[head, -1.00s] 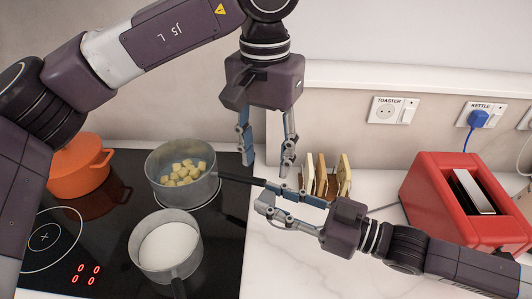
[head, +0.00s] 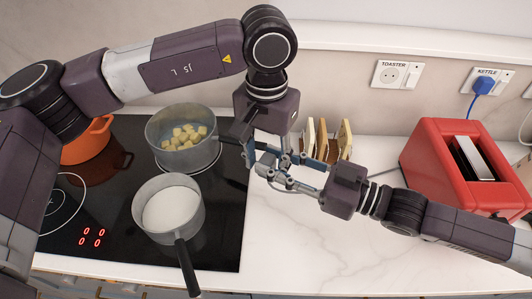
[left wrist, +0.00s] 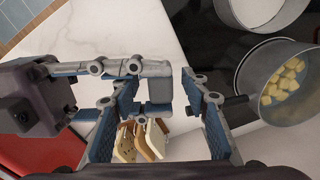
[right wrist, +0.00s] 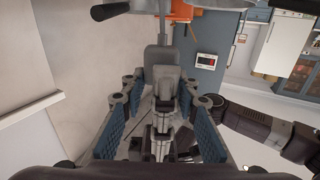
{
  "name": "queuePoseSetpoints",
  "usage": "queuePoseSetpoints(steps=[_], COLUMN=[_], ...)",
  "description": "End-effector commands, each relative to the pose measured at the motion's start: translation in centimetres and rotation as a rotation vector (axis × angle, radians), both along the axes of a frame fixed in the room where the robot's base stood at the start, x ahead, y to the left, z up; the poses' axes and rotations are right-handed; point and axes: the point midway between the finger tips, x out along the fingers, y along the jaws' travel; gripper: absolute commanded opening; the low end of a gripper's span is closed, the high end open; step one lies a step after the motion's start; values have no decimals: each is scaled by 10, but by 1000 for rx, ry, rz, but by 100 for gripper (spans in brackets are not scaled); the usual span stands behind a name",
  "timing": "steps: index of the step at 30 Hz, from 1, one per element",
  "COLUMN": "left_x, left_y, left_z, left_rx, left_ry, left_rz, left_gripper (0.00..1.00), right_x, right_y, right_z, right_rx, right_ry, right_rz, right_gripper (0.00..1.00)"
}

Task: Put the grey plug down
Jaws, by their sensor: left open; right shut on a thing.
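My right gripper (head: 268,167) is shut on a grey plug, which is mostly hidden by fingers in the head view. A grey block that looks like the plug shows between the fingers in the left wrist view (left wrist: 160,90) and the right wrist view (right wrist: 161,60). My left gripper (left wrist: 165,95) is open, pointing down, with its fingers on either side of the right gripper's fingertips and the plug. I cannot tell whether it touches the plug. Both grippers are above the counter (head: 310,235), between the hob and the red toaster (head: 435,160). The socket marked TOASTER (head: 391,74) is empty.
A rack of bread slices (head: 335,140) stands just behind the grippers. A saucepan of pale cubes (head: 205,155), a pan of white liquid (head: 143,222) and an orange pot (head: 85,145) stand on the hob (head: 110,190). A blue plug (head: 483,85) fills the KETTLE socket. The front counter is clear.

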Motion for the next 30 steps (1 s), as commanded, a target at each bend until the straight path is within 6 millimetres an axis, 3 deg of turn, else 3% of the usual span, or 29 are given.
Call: queuePoseSetpoints(steps=[5, 17, 18, 24, 30], left_x=[0, 0, 0, 0, 0], left_y=[0, 0, 0, 0, 0], left_z=[0, 0, 0, 0, 0], left_rx=[0, 0, 0, 0, 0], left_ry=[0, 0, 0, 0, 0], left_rz=[0, 0, 0, 0, 0], left_gripper=[42, 0, 0, 0, 0], right_x=[0, 0, 0, 0, 0], right_y=[0, 0, 0, 0, 0], right_z=[0, 0, 0, 0, 0], right_rx=[1, 1, 1, 0, 0], right_ry=[0, 0, 0, 0, 0], right_rz=[0, 0, 0, 0, 0], right_gripper=[0, 0, 29, 49, 49])
